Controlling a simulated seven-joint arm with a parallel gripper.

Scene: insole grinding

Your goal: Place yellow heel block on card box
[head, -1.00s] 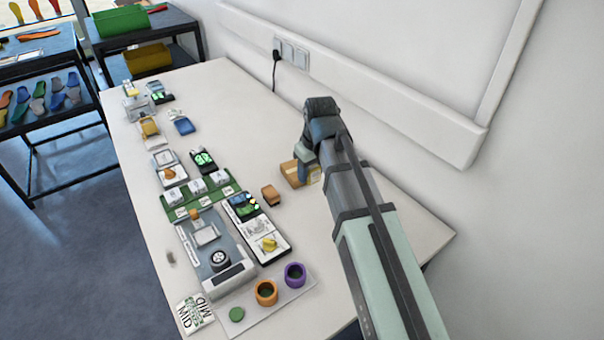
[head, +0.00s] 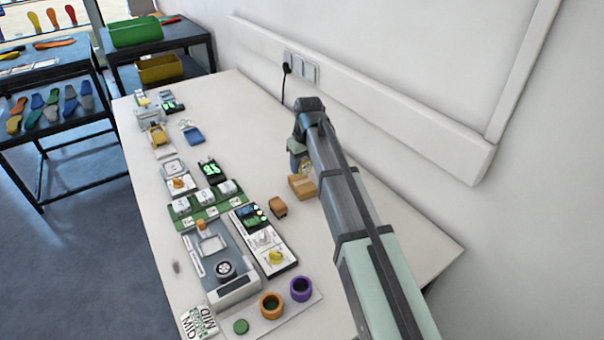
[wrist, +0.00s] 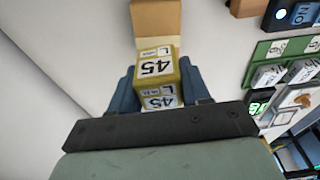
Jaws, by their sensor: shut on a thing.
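My gripper (wrist: 162,98) is shut on the yellow heel block (wrist: 155,68), which carries white labels with "45" and "L". The block's sides are between the two blue fingers. In the head view, my gripper (head: 298,155) is near the card box (head: 303,188), just beyond it in the picture, and the arm partly hides the block. The card box, plain brown, is on the white table. In the wrist view the card box (wrist: 156,18) shows directly past the block's far end. I cannot tell whether block and box touch.
A small brown block (head: 278,207) is left of the card box. The wall (head: 400,110) stands close on the right. Table space beyond the gripper is clear.

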